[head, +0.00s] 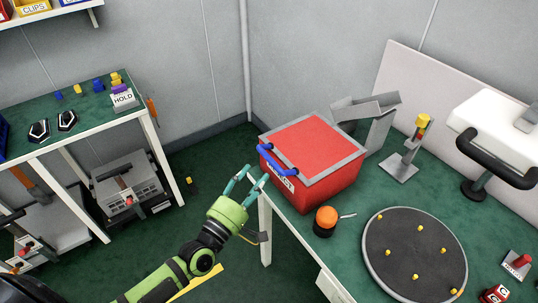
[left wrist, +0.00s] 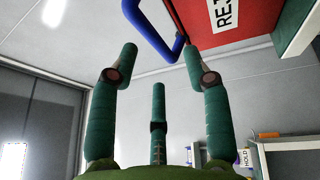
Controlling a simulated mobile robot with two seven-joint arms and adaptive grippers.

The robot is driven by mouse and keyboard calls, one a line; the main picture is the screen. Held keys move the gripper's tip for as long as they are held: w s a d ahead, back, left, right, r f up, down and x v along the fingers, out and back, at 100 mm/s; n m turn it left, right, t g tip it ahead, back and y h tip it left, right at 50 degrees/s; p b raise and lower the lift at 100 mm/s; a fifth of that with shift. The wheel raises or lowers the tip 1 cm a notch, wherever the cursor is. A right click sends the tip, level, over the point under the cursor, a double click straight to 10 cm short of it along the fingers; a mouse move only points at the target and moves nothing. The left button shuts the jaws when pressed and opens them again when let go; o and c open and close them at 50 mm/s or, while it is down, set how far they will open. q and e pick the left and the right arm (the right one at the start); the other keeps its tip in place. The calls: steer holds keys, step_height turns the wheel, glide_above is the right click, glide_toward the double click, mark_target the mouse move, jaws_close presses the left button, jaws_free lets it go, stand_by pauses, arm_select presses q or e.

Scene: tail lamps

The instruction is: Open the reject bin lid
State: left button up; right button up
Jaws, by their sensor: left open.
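The reject bin (head: 325,187) is a red box at the near left corner of the green table in the head view. Its lid (head: 313,146), red with a grey rim, lies flat and shut on top. A blue bar handle (head: 277,162) is on the lid's left edge. My left gripper (head: 256,175) is open and empty, just left of and slightly below the handle. In the left wrist view, the blue handle (left wrist: 148,27) shows at the top, partly between the open fingertips (left wrist: 160,50); contact cannot be told. The red bin side with its label (left wrist: 228,12) is at upper right.
On the table, an orange-topped black button (head: 326,217) stands in front of the bin and a round dark turntable (head: 415,252) lies to the right. A grey chute (head: 366,108) stands behind the bin. Open floor separates the table from the left bench (head: 70,113).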

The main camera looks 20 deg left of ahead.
mark_target(268, 160)
arm_select(q)
steer(key=x, duration=0.2)
steer(key=p+x, duration=0.1)
steer(key=x, duration=0.4)
steer(key=shift+r, duration=0.4)
jaws_close()
